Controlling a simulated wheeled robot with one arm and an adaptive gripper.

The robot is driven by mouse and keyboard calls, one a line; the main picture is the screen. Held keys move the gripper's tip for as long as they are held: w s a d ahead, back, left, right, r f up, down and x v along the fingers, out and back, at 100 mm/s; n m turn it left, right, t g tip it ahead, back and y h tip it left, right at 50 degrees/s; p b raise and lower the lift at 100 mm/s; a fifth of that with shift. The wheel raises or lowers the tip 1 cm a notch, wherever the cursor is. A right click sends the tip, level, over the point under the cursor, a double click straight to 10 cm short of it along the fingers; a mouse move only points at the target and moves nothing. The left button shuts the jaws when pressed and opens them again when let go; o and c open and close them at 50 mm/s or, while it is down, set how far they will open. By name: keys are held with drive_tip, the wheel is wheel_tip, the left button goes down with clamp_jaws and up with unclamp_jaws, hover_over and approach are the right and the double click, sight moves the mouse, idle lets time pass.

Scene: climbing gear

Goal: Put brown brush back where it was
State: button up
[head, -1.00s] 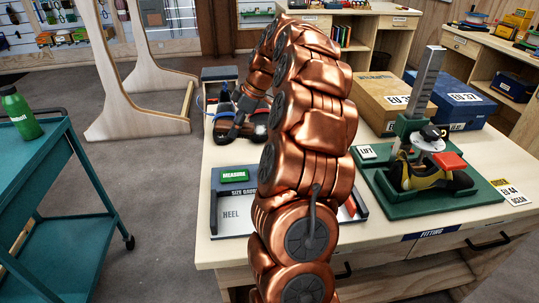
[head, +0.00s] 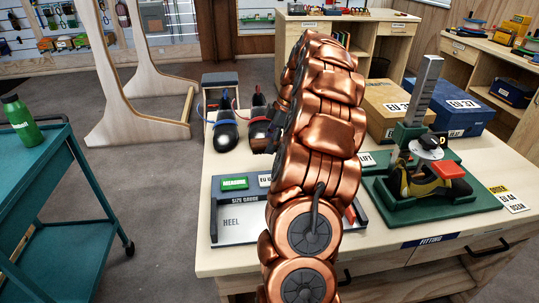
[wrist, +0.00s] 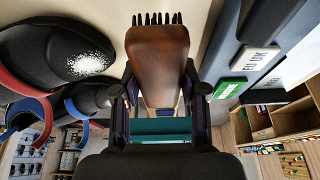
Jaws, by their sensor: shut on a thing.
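The brown brush (wrist: 158,55) is held between the two fingers of my gripper (wrist: 159,95) in the wrist view. Its dark bristles show at the top edge of that view. The left shoe (head: 226,132) and right shoe (head: 257,128) stand near the bench's back left. In the wrist view a dark shoe toe (wrist: 72,48) with a white powdery patch lies left of the brush, apart from it.
A green fitting stand (head: 412,190) holds a shoe at right. Boxes (head: 458,108) stand behind it. A teal cart (head: 35,175) is left of the bench.

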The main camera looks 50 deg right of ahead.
sight(270, 163)
drive_tip(key=shift+f, duration=2.3)
drive_tip(key=shift+f, duration=0.1)
drive_tip(key=o, duration=1)
drive_tip(key=shift+v, duration=6.05)
drive_tip(key=shift+a, duration=0.1)
